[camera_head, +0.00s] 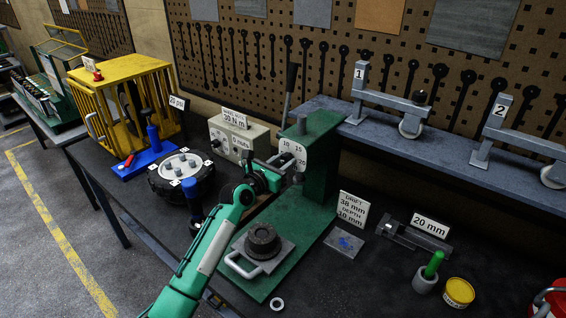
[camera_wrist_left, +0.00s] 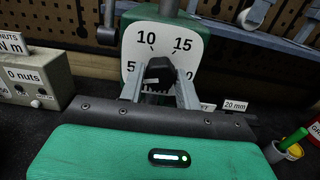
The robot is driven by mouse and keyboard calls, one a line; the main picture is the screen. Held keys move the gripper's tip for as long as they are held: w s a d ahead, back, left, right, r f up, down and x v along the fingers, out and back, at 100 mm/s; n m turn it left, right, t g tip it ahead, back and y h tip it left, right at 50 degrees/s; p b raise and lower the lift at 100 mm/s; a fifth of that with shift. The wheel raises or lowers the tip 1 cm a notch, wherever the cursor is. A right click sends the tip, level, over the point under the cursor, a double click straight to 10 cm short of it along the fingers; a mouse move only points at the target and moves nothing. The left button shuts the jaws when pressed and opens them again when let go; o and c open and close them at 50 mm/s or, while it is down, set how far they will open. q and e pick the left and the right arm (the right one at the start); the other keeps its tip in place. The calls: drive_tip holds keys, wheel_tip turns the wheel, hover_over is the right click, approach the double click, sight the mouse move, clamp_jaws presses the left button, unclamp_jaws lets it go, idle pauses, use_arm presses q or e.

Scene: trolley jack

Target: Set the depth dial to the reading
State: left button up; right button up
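The depth dial (camera_head: 291,153) is a white plate on the green press (camera_head: 323,165), marked 5, 10, 15 and a partly hidden number at right. It also shows in the left wrist view (camera_wrist_left: 193,62). Its dark knob (camera_wrist_left: 160,73) sits between the fingers of my left gripper (camera_wrist_left: 161,88), which appear to touch both sides. In the head view my left gripper (camera_head: 289,179) is at the dial's lower front. The pointer's setting is hard to make out behind the knob. A reading card (camera_head: 352,211) says drift 38 mm, depth 10 mm. My right gripper is out of view.
A dark round part (camera_head: 263,240) sits on a handled plate on the press base. A grey "0 nuts" box (camera_head: 232,138) and wheel hub (camera_head: 182,170) stand left. A raised shelf (camera_head: 430,150) runs behind. A 20 mm card (camera_head: 430,226) and yellow tub (camera_head: 458,292) are right.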

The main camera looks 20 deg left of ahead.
use_arm(q)
drive_tip(key=c, duration=0.4)
